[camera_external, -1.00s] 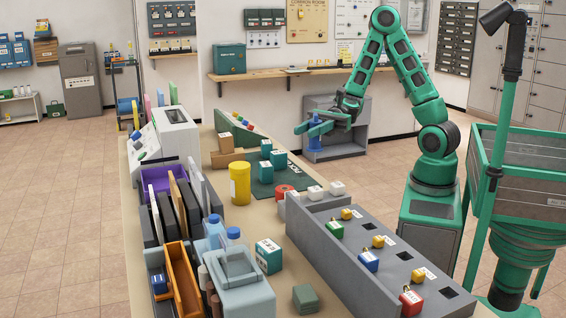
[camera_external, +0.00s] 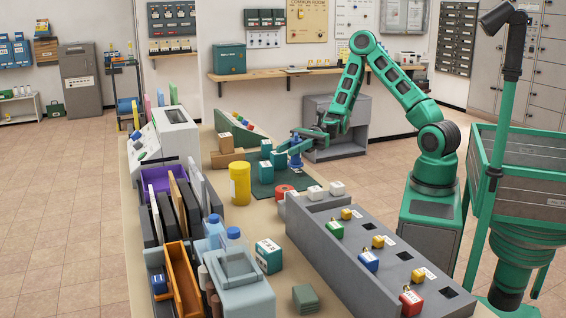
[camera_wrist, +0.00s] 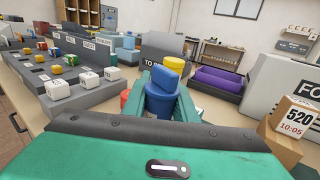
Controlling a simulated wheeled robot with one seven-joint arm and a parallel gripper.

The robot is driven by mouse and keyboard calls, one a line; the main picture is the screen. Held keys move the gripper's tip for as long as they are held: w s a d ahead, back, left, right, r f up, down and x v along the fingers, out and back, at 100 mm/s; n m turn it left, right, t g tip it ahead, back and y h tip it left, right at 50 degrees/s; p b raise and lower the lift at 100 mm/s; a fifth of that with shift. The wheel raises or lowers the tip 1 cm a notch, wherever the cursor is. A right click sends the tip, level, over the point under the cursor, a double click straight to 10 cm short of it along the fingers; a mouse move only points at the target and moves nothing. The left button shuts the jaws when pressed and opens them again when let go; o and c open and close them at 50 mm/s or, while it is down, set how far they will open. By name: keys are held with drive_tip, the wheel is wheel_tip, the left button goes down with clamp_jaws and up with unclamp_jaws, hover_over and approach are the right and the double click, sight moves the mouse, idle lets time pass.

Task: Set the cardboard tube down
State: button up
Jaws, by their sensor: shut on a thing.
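My gripper (camera_external: 297,146) is shut on a blue, stepped cylindrical piece (camera_external: 295,161) and holds it upright at the right edge of the dark green mat (camera_external: 285,187). I cannot tell whether its base touches the mat. In the wrist view the blue piece (camera_wrist: 163,83) sits between the green fingers of my gripper (camera_wrist: 162,108); its lower part is hidden. No brown cardboard tube is clear to see.
Teal boxes (camera_external: 266,172) stand on the mat, close left of the blue piece. A red ring (camera_external: 284,190) and white-topped blocks (camera_external: 315,193) are in front. The grey sorting bench (camera_external: 345,250) fills the near right. Cardboard boxes (camera_external: 225,157) stand behind left.

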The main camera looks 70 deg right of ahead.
sight(292, 159)
drive_tip(key=shift+w+d+f, duration=0.1)
drive_tip(key=shift+f, duration=1)
drive_tip(key=shift+w+d+f, duration=0.1)
drive_tip(key=shift+f, duration=1)
drive_tip(key=shift+f, duration=0.1)
drive_tip(key=o, duration=0.7)
drive_tip(key=shift+o, duration=0.2)
drive_tip(key=v, duration=1.1)
drive_tip(key=o, duration=0.4)
drive_tip(key=shift+s+d, duration=0.2)
drive_tip(key=shift+d, duration=0.3)
